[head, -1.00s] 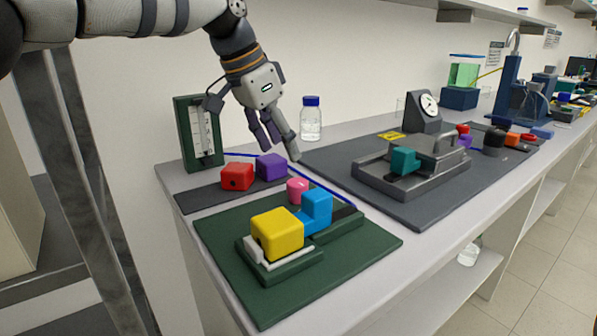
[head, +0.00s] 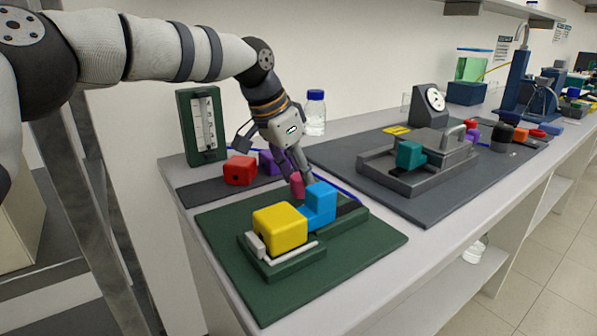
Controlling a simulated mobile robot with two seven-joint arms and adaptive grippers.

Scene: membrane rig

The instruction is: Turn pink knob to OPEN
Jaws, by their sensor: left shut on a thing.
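The pink knob (head: 298,186) stands on the green rig board (head: 237,282), behind the blue block (head: 318,205) and beside the yellow block (head: 280,227). My left gripper (head: 299,180) points down over the knob and is shut on it, with a finger on either side. The fingers hide part of the knob. No OPEN marking can be read in this view. My right gripper is not in view.
A red block (head: 240,170) and a purple block (head: 270,163) sit on a dark strip close behind my gripper. A gauge panel (head: 203,126) and a blue-capped bottle (head: 315,113) stand at the back. A grey fixture (head: 430,170) is to the right.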

